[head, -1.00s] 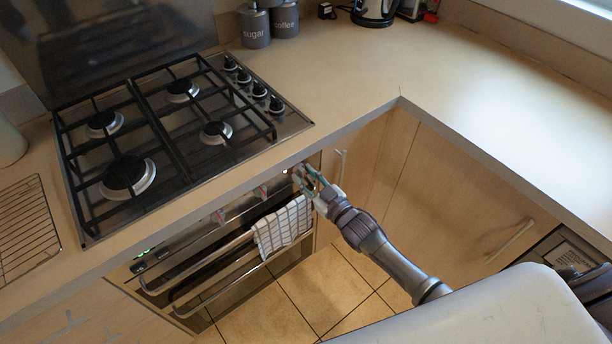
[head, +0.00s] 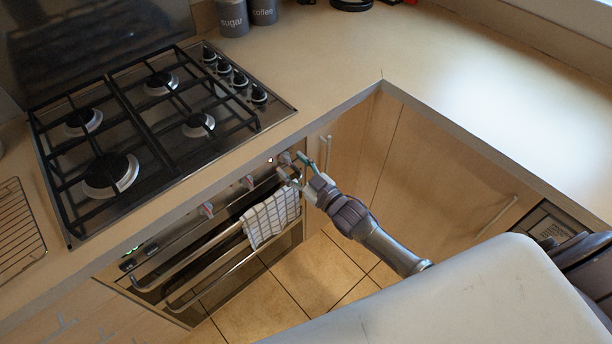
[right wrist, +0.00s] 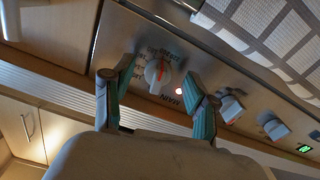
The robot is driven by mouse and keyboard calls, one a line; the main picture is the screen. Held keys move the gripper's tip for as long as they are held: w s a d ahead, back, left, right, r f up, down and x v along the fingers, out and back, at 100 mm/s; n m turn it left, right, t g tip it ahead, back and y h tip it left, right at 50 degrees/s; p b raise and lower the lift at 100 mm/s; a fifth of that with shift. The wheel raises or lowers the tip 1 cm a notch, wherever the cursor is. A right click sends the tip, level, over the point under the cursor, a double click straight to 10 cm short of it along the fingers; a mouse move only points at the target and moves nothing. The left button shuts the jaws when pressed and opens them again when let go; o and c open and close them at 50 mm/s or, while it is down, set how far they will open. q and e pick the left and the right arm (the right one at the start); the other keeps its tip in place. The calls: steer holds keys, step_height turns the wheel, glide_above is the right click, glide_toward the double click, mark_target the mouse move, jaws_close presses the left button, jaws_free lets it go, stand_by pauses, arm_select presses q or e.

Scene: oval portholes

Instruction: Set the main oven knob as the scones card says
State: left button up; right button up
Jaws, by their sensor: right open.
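The main oven knob (right wrist: 157,73) is a pale round dial with a red mark, on the steel oven panel in the right wrist view. Small print rings it, with "MAIN" beside it and a lit red lamp. The print is too small to read fully. The knob also shows at the panel's right end in the head view (head: 284,158). My right gripper (right wrist: 161,70) is open, its two green-sided fingers either side of the knob with visible gaps. It also shows in the head view (head: 295,166). The scones card and my left gripper are not in view.
Two more oven knobs (right wrist: 231,108) (right wrist: 275,129) sit along the panel. A checked towel (head: 270,217) hangs on the oven's handle rail below. The gas hob (head: 225,128) and worktop (head: 420,75) lie above. A cupboard door (head: 440,170) stands to the right.

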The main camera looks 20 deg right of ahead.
steer(key=v, duration=1.1)
steer(key=shift+s, duration=0.15)
